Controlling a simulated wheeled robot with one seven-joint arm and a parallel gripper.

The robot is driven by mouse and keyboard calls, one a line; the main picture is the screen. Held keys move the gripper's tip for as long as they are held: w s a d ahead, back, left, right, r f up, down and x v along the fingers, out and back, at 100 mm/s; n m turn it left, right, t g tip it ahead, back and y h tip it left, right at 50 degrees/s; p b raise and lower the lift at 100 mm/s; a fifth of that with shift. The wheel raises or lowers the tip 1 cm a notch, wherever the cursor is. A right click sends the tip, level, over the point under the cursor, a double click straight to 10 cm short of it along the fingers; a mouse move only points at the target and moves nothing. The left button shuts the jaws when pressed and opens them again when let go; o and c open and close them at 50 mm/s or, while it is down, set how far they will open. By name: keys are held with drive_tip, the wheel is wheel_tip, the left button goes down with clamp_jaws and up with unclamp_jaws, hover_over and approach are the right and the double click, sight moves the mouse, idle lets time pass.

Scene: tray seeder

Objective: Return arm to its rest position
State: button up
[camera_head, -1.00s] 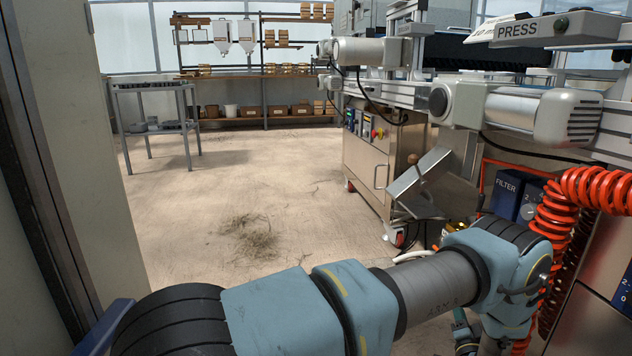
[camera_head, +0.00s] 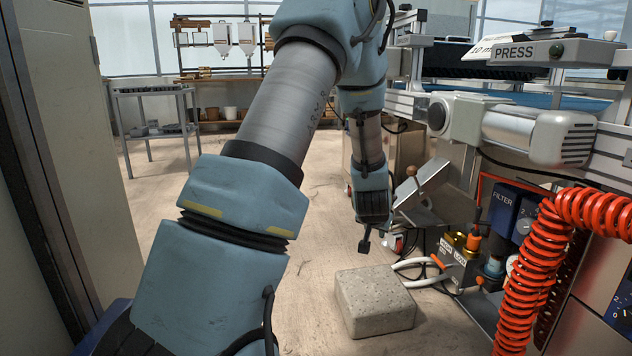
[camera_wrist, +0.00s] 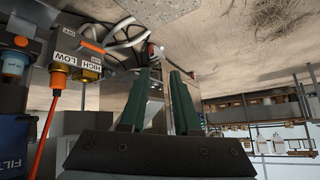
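My arm is raised and bent in the head view, with the forearm hanging down in mid-picture. My gripper (camera_head: 365,242) is at its lower end, above the floor and left of the machine. In the wrist view my gripper (camera_wrist: 164,78) shows two green-faced fingers standing apart with a clear gap. Nothing is held between them. In the head view the fingers are small and seen from the side.
A grey stone block (camera_head: 375,300) lies on the floor below my gripper. The valve unit with hoses (camera_head: 458,255), an orange coiled hose (camera_head: 540,250) and the blue FILTER box (camera_head: 507,212) are on the right. A metal chute (camera_head: 420,190) is close behind the gripper. Open floor (camera_head: 170,195) lies left.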

drive_tip(key=s+a+r+n+g+y+p, duration=0.1)
drive_tip(key=s+a+r+n+g+p, duration=0.3)
drive_tip(key=s+a, duration=0.7)
drive_tip(key=s+a+r+n+g+y+b, duration=0.1)
drive_tip(key=s+a+r+g+y, duration=0.15)
drive_tip(key=s+a+r, duration=0.65)
wheel_tip(320, 180, up, 34)
drive_tip(key=s+a+p, duration=0.2)
drive_tip(key=p, duration=3.5)
drive_tip(key=shift+s+a+h, duration=0.2)
drive_tip(key=shift+h, duration=0.25)
